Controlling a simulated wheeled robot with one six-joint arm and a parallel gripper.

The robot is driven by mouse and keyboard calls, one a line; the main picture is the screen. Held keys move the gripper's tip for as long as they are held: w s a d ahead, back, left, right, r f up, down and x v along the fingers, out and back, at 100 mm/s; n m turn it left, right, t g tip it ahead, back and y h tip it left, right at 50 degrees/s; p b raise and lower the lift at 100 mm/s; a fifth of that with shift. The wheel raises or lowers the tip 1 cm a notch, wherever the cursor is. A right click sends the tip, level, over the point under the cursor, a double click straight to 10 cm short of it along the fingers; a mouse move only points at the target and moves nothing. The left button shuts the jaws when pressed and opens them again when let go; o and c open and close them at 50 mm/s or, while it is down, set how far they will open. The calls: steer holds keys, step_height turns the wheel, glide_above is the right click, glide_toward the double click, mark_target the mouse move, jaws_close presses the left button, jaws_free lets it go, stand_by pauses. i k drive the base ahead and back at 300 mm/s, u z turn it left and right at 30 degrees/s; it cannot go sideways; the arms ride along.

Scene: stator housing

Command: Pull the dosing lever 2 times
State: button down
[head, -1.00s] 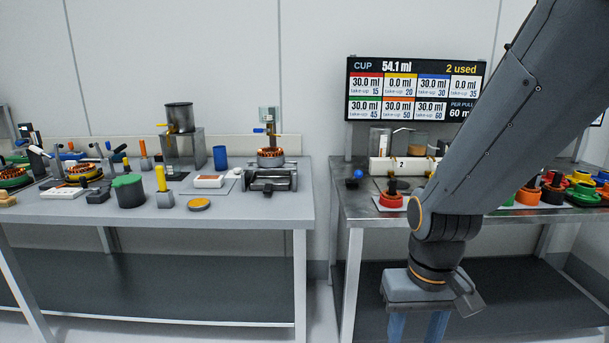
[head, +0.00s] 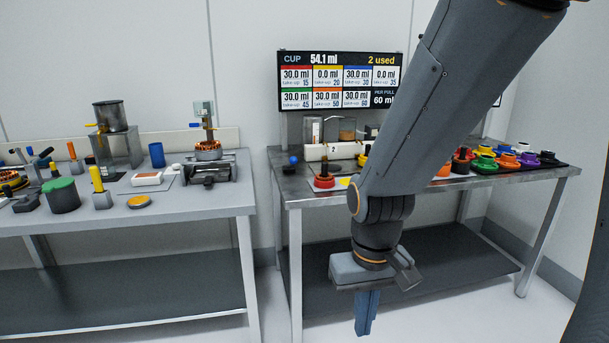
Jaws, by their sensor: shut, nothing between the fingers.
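My gripper (head: 366,322) points down in front of the right steel table, below its top, shut and empty. It touches nothing that I can see. A dosing unit with a white body (head: 318,152) and clear containers (head: 347,128) stands at the back of that table. A blue ball knob (head: 293,160) sits at its left; I cannot tell whether it is the dosing lever. My arm hides the middle of the table and the unit's right side. The screen (head: 338,81) above reads CUP 54.1 ml, 2 used, and 60 ml per pull.
A left workbench (head: 225,200) holds motor parts, a green-lidded pot (head: 62,196) and a blue cup (head: 157,155). Floor between the tables is open.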

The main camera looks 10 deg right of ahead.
mark_target(293, 160)
steer(key=k, duration=1.05)
steer(key=u, duration=0.55)
steer(key=i, duration=0.55)
steer(key=u, duration=0.65)
steer(key=i, duration=0.7)
steer(key=z, duration=0.95)
steer(key=i, duration=1.05)
steer(key=z, duration=0.3)
